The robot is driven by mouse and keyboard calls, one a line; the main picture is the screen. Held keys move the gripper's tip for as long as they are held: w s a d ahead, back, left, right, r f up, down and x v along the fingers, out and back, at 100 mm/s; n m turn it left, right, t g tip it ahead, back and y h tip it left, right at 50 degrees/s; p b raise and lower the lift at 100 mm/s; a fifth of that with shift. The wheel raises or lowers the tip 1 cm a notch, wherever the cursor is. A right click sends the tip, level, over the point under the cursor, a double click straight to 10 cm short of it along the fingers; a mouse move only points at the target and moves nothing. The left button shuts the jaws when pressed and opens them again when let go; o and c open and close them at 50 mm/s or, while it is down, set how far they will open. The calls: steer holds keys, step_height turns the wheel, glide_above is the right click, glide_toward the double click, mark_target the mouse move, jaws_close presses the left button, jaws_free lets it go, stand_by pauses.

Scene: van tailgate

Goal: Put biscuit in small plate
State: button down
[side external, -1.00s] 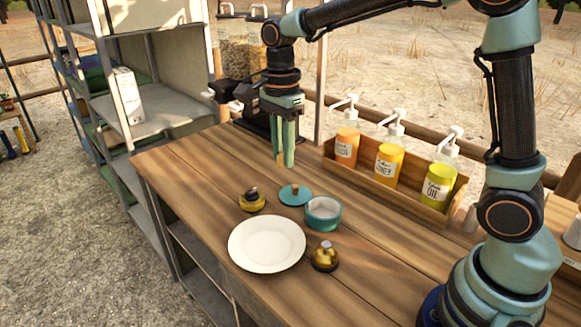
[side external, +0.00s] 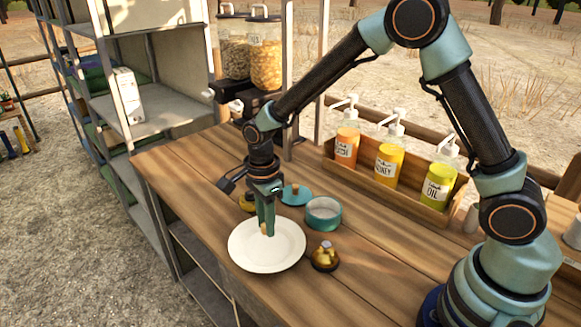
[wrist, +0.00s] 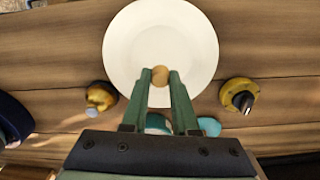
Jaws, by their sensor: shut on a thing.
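The biscuit (wrist: 160,75) is a small round tan piece between my fingertips. It also shows as a small tan spot at the fingertips in the side view (side external: 264,230). My gripper (side external: 267,228) is shut on it and points down over the white plate (side external: 250,259). In the wrist view my gripper (wrist: 160,80) has the plate (wrist: 160,30) behind and beyond its tips. I cannot tell whether the biscuit touches the plate or is held just above it.
A small teal pot (side external: 323,213) and its teal lid (side external: 295,194) stand behind the plate. A brass-coloured pot (side external: 324,257) stands right of it, and another (side external: 246,203) is partly hidden by my gripper. A wooden box (side external: 400,185) holds pump bottles at the back.

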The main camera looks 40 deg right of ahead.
mark_target(267, 247)
steer(key=shift+f, duration=2.25)
steer(key=shift+f, duration=0.15)
steer(key=c, duration=0.7)
jaws_free()
